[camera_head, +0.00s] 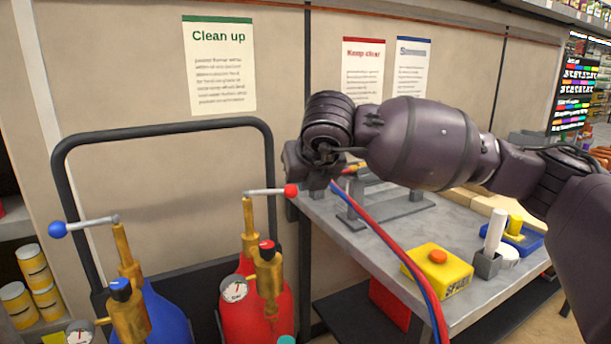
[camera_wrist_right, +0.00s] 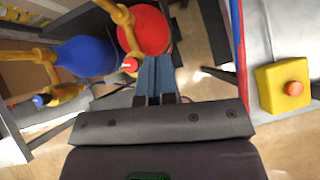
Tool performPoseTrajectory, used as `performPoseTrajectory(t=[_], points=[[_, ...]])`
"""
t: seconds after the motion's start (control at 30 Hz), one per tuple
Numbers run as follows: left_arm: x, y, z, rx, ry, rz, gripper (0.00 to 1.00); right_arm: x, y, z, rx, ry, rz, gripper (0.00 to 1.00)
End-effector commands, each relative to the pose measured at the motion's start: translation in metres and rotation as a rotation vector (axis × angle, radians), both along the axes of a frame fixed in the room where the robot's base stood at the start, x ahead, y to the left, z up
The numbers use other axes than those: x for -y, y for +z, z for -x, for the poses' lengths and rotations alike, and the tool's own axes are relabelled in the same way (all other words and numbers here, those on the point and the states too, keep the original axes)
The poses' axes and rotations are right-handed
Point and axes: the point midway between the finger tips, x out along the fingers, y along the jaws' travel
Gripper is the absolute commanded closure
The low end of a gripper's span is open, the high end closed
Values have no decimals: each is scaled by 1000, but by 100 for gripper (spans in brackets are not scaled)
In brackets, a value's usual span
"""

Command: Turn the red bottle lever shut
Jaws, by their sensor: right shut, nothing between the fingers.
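The red bottle (camera_head: 258,318) stands at the lower middle of the head view, with a brass valve (camera_head: 250,225) on top. Its lever (camera_head: 268,192) extends right from the valve, roughly level, and ends in a red knob (camera_head: 290,190). My right gripper (camera_head: 312,178) is just right of the knob, partly hidden by my wrist; I cannot tell whether it touches. In the right wrist view its fingers (camera_wrist_right: 157,65) are together and empty, with the red bottle (camera_wrist_right: 145,32) beyond them. My left gripper is not in view.
A blue bottle (camera_head: 165,315) with a blue-knobbed lever (camera_head: 90,225) stands left of the red one. A black frame (camera_head: 160,129) rises behind both. The grey workbench (camera_head: 365,245) at right carries a yellow button box (camera_head: 440,272). Red and blue hoses (camera_head: 400,260) hang across its front.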

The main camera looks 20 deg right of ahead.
Motion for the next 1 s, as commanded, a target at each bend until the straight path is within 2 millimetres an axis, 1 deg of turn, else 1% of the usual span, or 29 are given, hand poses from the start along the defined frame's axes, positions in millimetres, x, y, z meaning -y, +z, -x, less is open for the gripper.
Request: performPoseTrajectory(t=[0.03, 0.33, 0.5, 0.6, 0.77, 1.0], points=[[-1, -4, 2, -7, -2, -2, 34, 1, -12, -7, -7, -2, 0, 100], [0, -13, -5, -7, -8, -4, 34, 6, -52, -41, -6, -1, 1, 100], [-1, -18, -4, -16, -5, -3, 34, 8, -53, -64, -4, -1, -1, 100], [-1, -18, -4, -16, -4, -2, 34, 10, -54, -72, -4, -2, -2, 100], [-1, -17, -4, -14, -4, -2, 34, 11, -53, -78, -2, -2, -2, 100], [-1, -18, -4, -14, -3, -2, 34, 11, -52, -78, -1, -2, -1, 100]])
